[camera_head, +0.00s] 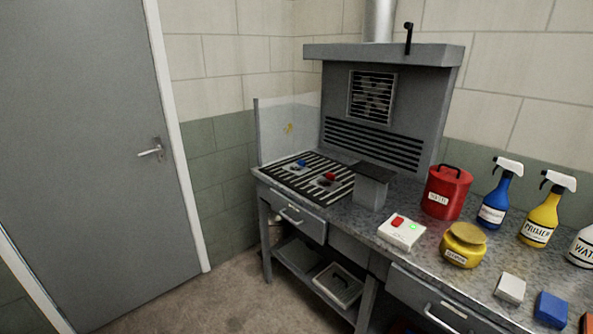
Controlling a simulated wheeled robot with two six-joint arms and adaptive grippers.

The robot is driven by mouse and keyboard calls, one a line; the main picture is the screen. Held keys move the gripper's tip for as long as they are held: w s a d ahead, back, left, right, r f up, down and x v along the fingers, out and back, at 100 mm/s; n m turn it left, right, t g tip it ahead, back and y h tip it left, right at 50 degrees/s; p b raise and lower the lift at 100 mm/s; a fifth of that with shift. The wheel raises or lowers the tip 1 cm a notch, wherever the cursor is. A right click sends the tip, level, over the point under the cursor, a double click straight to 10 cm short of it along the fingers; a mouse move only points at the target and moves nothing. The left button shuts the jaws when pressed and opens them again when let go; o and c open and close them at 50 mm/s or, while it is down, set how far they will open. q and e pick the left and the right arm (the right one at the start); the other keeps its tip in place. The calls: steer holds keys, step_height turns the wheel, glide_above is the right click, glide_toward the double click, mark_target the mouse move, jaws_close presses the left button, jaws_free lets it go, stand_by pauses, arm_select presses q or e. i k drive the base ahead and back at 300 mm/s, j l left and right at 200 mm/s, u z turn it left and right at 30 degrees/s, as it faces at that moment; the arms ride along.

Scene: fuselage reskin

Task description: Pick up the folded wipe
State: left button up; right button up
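A small white block-like item (510,288), which looks like the folded wipe, lies on the metal workbench (485,285) at the lower right. A blue block (551,309) lies just to its right and nearer to me, apart from it. Neither of my grippers shows in the head view, so nothing is seen touching the white item.
Behind the white item stand a yellow jar (464,246), a red can (446,192), and blue (494,199) and yellow (541,218) spray bottles. A white switch box (402,232) sits left of the jar. A slatted extraction grille (312,178) fills the bench's far end.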

mark_target(509, 287)
steer(key=l+z, duration=0.2)
steer(key=z, duration=1.3)
steer(key=k+l, duration=0.05)
